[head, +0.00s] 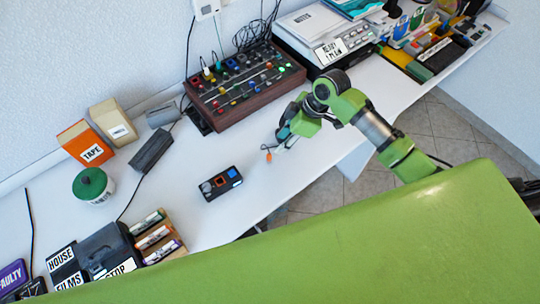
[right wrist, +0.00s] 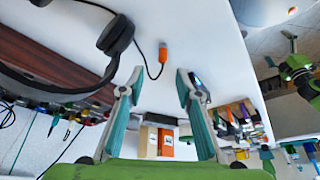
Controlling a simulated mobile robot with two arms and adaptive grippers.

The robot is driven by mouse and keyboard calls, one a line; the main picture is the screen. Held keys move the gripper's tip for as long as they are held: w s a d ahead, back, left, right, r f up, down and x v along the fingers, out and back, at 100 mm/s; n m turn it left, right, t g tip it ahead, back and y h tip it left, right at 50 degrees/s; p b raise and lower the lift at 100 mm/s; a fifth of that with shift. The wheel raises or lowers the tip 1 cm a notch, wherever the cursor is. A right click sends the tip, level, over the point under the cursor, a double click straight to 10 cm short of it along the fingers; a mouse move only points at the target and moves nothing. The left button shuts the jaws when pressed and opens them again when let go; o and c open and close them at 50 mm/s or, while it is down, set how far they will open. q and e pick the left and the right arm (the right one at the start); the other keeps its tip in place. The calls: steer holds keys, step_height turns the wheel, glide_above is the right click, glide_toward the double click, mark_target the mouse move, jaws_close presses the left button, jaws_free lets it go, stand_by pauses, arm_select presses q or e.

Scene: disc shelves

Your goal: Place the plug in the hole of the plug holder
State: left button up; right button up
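The orange plug (head: 268,154) hangs or lies at the end of a dark cable over the white table, beside my right gripper (head: 287,143). In the right wrist view the plug (right wrist: 163,53) shows beyond the fingertips, between their lines. My right gripper (right wrist: 160,78) is open and empty, with its fingers apart. The likely plug holder is a small black box (head: 221,183) with coloured squares, lying on the table left of the plug. My left gripper (right wrist: 281,50) shows small at the right of the right wrist view, its fingers apart; it is out of the head view.
Black headphones (right wrist: 116,36) on the plug's cable lie near my right gripper. A wooden-sided mixer (head: 245,85) stands behind. A tape box (head: 86,144), green-lidded jar (head: 93,187) and disc rack (head: 157,238) stand left. The table around the black box is clear.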

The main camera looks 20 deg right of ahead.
mark_target(269, 155)
steer(key=x, duration=0.4)
steer(key=shift+a+f, duration=0.15)
steer(key=shift+a, duration=0.2)
steer(key=shift+a+f+p, duration=0.1)
steer(key=shift+f+p, duration=0.1)
steer(key=shift+p, duration=0.1)
steer(key=p+x, duration=0.1)
steer(key=x, duration=0.3)
steer(key=shift+s+a+f, duration=0.1)
steer(key=shift+f, duration=0.25)
arm_select(q)
steer(key=shift+w+a+r, duration=0.2)
steer(key=shift+w+r, duration=0.15)
steer(key=shift+r, duration=0.15)
steer(key=shift+w+a+r, duration=0.2)
steer(key=shift+w+r, duration=0.1)
steer(key=shift+r, duration=0.15)
arm_select(e)
steer(key=shift+c, duration=0.9)
arm_select(q)
steer(key=shift+s, duration=0.25)
arm_select(e)
jaws_close()
